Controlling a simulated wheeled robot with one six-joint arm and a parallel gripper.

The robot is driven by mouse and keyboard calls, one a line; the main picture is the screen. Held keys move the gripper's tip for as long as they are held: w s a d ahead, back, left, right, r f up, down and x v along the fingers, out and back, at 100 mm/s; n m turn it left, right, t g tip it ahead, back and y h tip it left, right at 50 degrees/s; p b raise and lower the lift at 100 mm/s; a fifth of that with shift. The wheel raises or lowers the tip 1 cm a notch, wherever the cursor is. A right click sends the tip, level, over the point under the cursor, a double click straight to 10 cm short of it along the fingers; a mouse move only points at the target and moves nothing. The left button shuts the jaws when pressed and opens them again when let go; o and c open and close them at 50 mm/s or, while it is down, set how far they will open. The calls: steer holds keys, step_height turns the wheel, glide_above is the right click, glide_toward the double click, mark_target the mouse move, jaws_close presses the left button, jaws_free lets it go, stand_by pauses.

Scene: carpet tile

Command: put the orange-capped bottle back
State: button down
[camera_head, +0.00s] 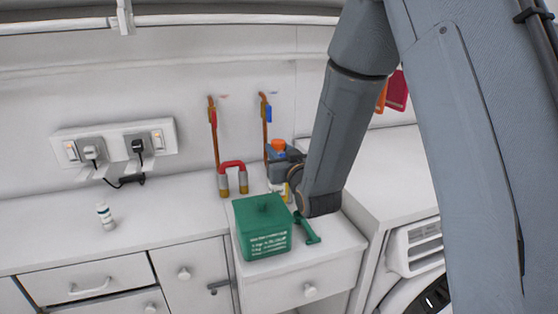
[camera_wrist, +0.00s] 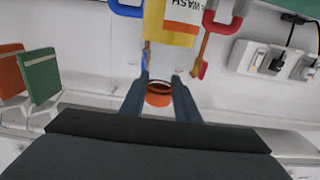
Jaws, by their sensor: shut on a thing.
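The bottle's orange cap (camera_head: 278,145) shows at the back of the counter in the head view, just above my gripper (camera_head: 285,158). The wrist view shows the orange cap (camera_wrist: 159,95) between the two fingers of my gripper (camera_wrist: 160,88). My gripper is shut on the bottle. Most of the bottle's body is hidden by my gripper and arm. I cannot tell whether its base touches the counter.
A green box (camera_head: 262,230) with white print stands in front, with a green tool (camera_head: 308,228) beside it. A yellow container (camera_wrist: 170,25) shows in the wrist view. A small white bottle (camera_head: 105,216) stands left on open counter.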

steer(key=shift+f+p, duration=0.45)
steer(key=shift+f, duration=1.45)
steer(key=c, duration=1.7)
jaws_free()
steer(key=shift+f, duration=0.1)
steer(key=shift+c, duration=0.2)
steer(key=o, duration=0.4)
